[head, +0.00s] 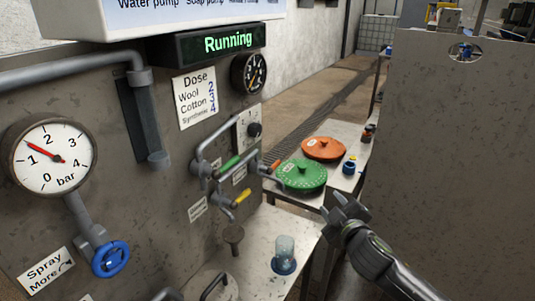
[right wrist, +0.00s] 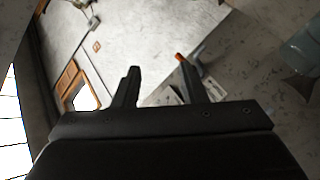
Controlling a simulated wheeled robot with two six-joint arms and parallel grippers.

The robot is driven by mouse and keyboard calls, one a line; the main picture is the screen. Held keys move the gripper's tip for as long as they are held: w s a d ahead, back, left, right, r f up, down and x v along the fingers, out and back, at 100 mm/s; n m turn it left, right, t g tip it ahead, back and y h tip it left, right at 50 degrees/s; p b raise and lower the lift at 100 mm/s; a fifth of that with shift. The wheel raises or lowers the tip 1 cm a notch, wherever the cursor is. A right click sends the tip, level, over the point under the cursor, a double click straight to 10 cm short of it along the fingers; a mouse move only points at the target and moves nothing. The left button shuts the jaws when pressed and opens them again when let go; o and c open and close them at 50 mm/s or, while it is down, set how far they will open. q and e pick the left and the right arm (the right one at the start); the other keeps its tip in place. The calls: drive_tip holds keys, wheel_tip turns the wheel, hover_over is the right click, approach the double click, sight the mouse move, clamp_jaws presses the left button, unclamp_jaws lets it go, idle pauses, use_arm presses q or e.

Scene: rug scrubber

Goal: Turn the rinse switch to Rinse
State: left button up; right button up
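A black round knob (head: 255,129) sits on a light plate on the grey machine panel, right of the dose sign and below the small black gauge. It looks like the rinse switch, but its markings are too small to read. My right gripper (head: 347,207) is in front of the panel, to the right of and below the knob, well apart from it. In the right wrist view its two fingers (right wrist: 160,78) are spread with nothing between them. My left gripper does not show.
Pipes with green, red and yellow levers (head: 242,196) stick out below the knob. A green lid (head: 301,175) and an orange lid (head: 323,148) lie behind. A pressure gauge (head: 48,156) and blue valve wheel (head: 111,259) are at left. A tall grey panel (head: 455,170) stands at right.

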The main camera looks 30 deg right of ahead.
drive_tip(key=w+a+r+n+t+y, duration=0.15)
drive_tip(key=r+n+y, duration=0.4)
drive_tip(key=r, duration=0.55)
drive_tip(key=w+a+r+n+t+y, duration=0.1)
drive_tip(key=w+r+n+t+y, duration=0.2)
drive_tip(key=r+n, duration=0.55)
drive_tip(key=w+a+r+n+t+y, duration=0.1)
drive_tip(key=w+r+n+y, duration=0.3)
drive_tip(key=r, duration=0.9)
drive_tip(key=s+r+n+g+y, duration=0.1)
drive_tip(key=s+r+n+g, duration=0.1)
drive_tip(key=s+r+n, duration=0.3)
drive_tip(key=s+r+n+g, duration=0.1)
drive_tip(key=s+r+n, duration=0.15)
drive_tip(key=r, duration=0.55)
drive_tip(key=s+r+n+g+y, duration=0.1)
drive_tip(key=s+r+n+g, duration=0.15)
drive_tip(key=r+n, duration=0.3)
drive_tip(key=w+a+p, duration=0.4)
drive_tip(key=w+p, duration=0.3)
drive_tip(key=p, duration=0.2)
drive_tip(key=w+a+m+p, duration=0.1)
drive_tip(key=w+a+p, duration=0.3)
drive_tip(key=w+p, duration=0.4)
drive_tip(key=shift+a+r+p, duration=0.2)
drive_tip(key=shift+r+p, duration=0.15)
drive_tip(key=shift+p, duration=0.65)
